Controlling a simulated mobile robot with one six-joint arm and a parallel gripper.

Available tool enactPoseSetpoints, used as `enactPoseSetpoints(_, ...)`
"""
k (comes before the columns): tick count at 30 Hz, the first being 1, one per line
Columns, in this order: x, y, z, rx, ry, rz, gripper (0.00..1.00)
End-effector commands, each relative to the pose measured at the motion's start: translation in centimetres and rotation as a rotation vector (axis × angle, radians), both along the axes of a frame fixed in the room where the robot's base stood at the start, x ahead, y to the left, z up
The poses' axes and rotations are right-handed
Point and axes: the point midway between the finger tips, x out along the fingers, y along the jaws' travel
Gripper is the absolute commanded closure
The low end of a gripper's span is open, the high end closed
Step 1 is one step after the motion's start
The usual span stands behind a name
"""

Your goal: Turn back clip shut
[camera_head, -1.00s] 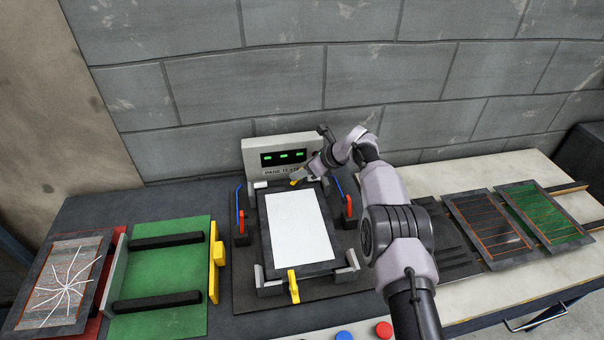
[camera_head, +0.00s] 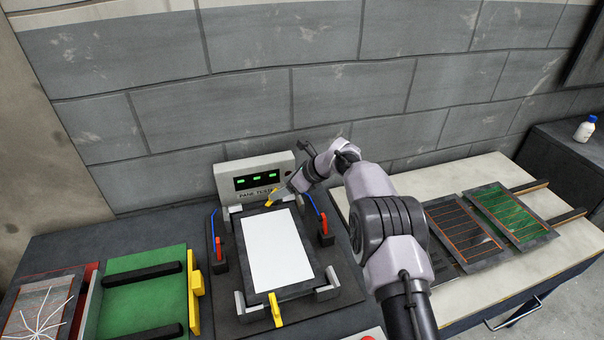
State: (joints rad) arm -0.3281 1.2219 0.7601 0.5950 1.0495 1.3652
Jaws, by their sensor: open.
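The pane tester (camera_head: 256,180) stands at the back of the bench with green lights lit on its panel. In front of it a white pane (camera_head: 276,250) lies in a dark frame. The yellow back clip (camera_head: 268,204) shows at the far edge of the frame, partly covered by my gripper. My gripper (camera_head: 277,194) is open, with its tips right at the back clip; I cannot tell whether they touch it.
Red-handled probes with blue leads stand left (camera_head: 219,248) and right (camera_head: 324,224) of the frame. A green rack (camera_head: 145,277) with black bars is at left, beside a cracked pane (camera_head: 40,308). Wired panes (camera_head: 460,232) lie at right. A white bottle (camera_head: 585,127) stands far right.

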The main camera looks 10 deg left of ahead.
Motion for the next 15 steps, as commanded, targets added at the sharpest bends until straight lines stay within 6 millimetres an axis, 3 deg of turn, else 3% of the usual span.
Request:
enactPoseSetpoints(1,-0.2,-1.3,1.9,0.001,0.0,-0.004,0.35)
enactPoseSetpoints(6,-1.1,-5.2,5.8,0.0,-0.002,-0.004,0.35)
enactPoseSetpoints(10,-1.7,-7.4,7.9,0.001,-0.001,-0.002,0.35)
enactPoseSetpoints(15,-2.0,-8.8,9.2,0.0,-0.002,-0.001,0.35)
